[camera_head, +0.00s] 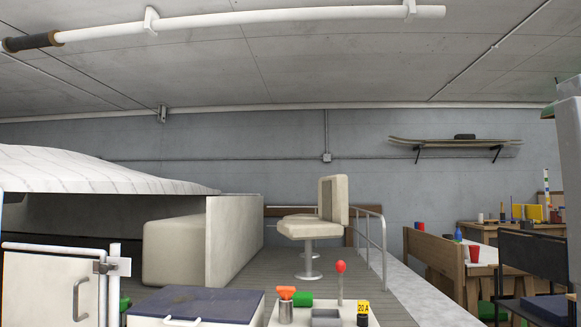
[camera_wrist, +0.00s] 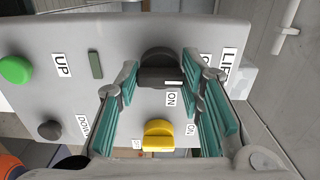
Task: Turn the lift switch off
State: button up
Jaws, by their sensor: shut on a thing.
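In the wrist view, a grey control panel (camera_wrist: 115,38) fills most of the picture. A black rotary switch (camera_wrist: 158,58) sits on it near a partly hidden label (camera_wrist: 229,66) reading "LIF". Its white mark points toward a small "ON" label (camera_wrist: 172,99). My gripper (camera_wrist: 159,72) has its teal-padded fingers on both sides of this black knob, shut on it. A yellow rotary knob (camera_wrist: 158,135) is below it, between the lower parts of the fingers and apart from them. My gripper does not show in the head view.
The panel also has a green button (camera_wrist: 15,70) by an "UP" label and a dark button (camera_wrist: 49,130) by a "DOWN" label. The head view shows a boat seat (camera_head: 313,222), a handrail (camera_head: 370,240) and a workbench (camera_head: 435,262) at the right.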

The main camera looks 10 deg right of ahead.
jog(key=shift+w, duration=0.1)
jog(key=o, duration=1.2)
jog(key=shift+c, duration=0.2)
jog(key=v, duration=1.2)
jog(key=shift+f, duration=0.1)
